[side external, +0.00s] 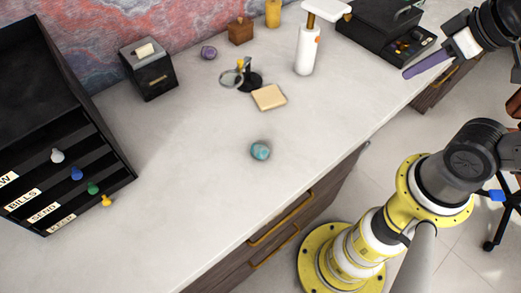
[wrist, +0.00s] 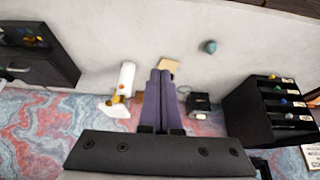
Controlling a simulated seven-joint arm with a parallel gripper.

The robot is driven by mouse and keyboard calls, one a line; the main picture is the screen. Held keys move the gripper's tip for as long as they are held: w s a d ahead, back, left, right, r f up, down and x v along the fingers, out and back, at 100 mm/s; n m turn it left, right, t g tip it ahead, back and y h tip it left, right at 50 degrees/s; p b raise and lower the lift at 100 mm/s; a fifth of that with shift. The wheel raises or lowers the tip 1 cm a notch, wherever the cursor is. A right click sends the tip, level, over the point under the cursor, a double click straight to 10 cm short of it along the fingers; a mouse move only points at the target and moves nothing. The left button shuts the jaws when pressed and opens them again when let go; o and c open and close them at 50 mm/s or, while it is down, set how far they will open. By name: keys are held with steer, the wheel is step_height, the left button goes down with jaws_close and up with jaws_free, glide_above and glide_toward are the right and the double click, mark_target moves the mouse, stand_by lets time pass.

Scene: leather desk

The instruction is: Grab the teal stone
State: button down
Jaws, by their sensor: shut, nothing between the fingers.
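The teal stone (side external: 260,151) lies on the pale desk top near its front edge in the side external view. In the wrist view the teal stone (wrist: 210,46) is above and to the right of my fingertips.
A black organizer with coloured knobs (side external: 62,125) stands at the left. A beige pad (side external: 268,97), a magnifier stand (side external: 248,78), a white bottle (side external: 306,52), a purple stone (side external: 209,52) and a small black box (side external: 148,70) stand behind the stone. The desk around it is clear.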

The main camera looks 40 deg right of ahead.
jaws_free()
stand_by(0.3)
